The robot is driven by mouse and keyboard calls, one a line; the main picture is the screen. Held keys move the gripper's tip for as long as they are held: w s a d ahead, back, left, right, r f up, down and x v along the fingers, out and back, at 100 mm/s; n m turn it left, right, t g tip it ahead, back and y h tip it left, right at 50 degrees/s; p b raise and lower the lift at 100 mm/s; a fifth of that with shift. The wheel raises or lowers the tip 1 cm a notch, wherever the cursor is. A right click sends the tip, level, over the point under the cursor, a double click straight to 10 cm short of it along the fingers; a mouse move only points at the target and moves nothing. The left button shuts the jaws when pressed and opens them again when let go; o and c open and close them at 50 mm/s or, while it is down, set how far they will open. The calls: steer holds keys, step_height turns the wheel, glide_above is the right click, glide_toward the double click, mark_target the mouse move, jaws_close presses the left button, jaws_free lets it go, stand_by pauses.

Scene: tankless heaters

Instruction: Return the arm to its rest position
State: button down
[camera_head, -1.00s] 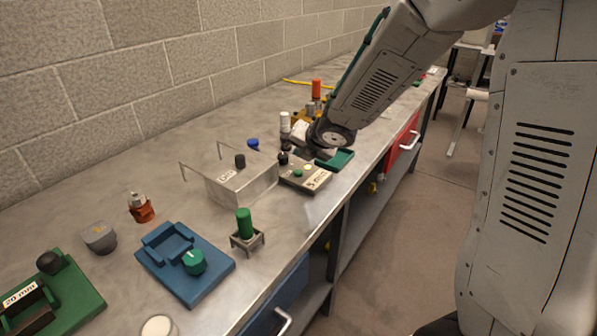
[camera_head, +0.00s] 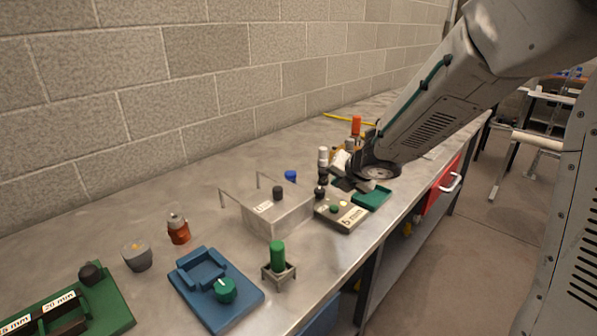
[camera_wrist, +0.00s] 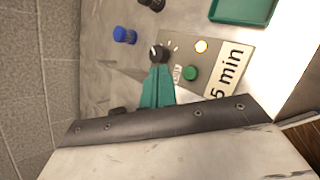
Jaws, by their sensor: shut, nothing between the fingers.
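My arm (camera_head: 440,105) reaches over the far part of the metal bench from the upper right. In the wrist view my gripper (camera_wrist: 158,70) shows as teal fingers closed together with nothing held. The fingertips point at the black knob (camera_wrist: 160,53) of a grey-beige timer box (camera_wrist: 212,65) labelled "5 min". Whether they touch the knob I cannot tell. The box has a green button (camera_wrist: 190,73) and a pale yellow round light (camera_wrist: 201,46). In the head view the timer box (camera_head: 341,213) lies just nearer than the wrist, and the fingers are hard to make out.
A green tray (camera_head: 374,198) sits beside the timer box. A metal box (camera_head: 275,213), a green cylinder in a stand (camera_head: 278,257) and a blue fixture (camera_head: 215,290) stand nearer. A block wall (camera_head: 200,90) runs behind the bench. The floor (camera_head: 470,230) at right is clear.

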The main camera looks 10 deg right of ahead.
steer(key=d+m+h, duration=0.1)
steer(key=m, duration=0.1)
steer(key=s+d+f+m+h, duration=0.1)
steer(key=d+m, duration=0.1)
steer(key=s+d+m+g+h, duration=0.1)
steer(key=m, duration=0.1)
steer(key=shift+s+d+f, duration=0.1)
steer(key=shift+d+f, duration=0.15)
steer(key=shift+f, duration=0.15)
steer(key=s+d+r+m+g+h, duration=0.3)
steer(key=s+d+m+g, duration=0.15)
steer(key=s+m, duration=0.65)
steer(key=s+a+r+m+y, duration=0.1)
steer(key=s+m, duration=0.3)
steer(key=s, duration=0.4)
steer(key=s+a+r+m+g+y, duration=0.1)
steer(key=s+a+r+m, duration=0.2)
steer(key=s, duration=0.4)
steer(key=s+a+r+m+g+y, duration=0.1)
steer(key=s+r+m, duration=0.3)
steer(key=s, duration=0.4)
steer(key=shift+s+a+m+y, duration=0.35)
steer(key=shift+a+m+y, duration=0.15)
steer(key=shift+m, duration=0.1)
